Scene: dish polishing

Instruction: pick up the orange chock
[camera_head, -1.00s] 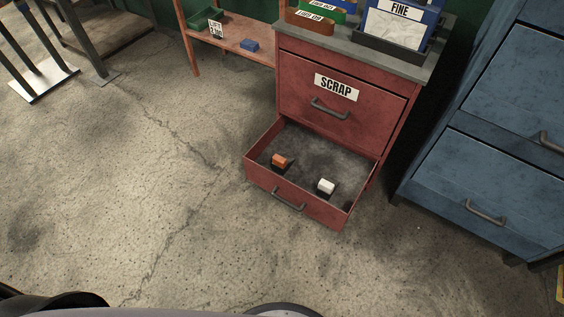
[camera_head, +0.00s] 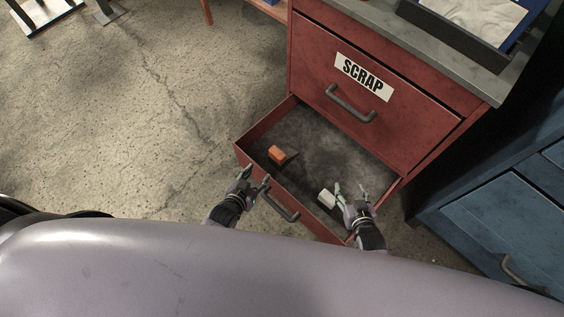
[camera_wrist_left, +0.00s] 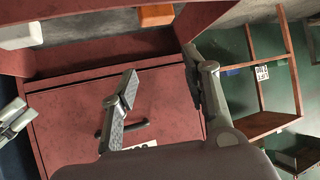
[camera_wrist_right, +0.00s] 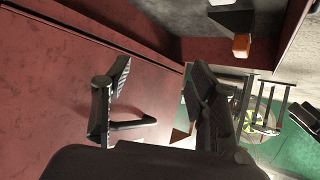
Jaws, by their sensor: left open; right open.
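The orange chock (camera_head: 277,154) lies in the open lower drawer (camera_head: 257,134) of the red cabinet, toward the left side. It also shows in the left wrist view (camera_wrist_left: 156,15) and the right wrist view (camera_wrist_right: 241,46). My left gripper (camera_head: 257,178) is open and empty by the drawer's front wall, nearer to me than the orange chock and apart from it. My right gripper (camera_head: 350,189) is open near a white block (camera_head: 326,198), its left finger close beside the block; I cannot tell whether they touch.
The drawer's front handle (camera_head: 281,208) faces me. The closed drawer marked SCRAP (camera_head: 364,76) is above and behind the open one. A blue cabinet (camera_head: 510,215) stands at the right. The floor at the left (camera_head: 150,130) is clear.

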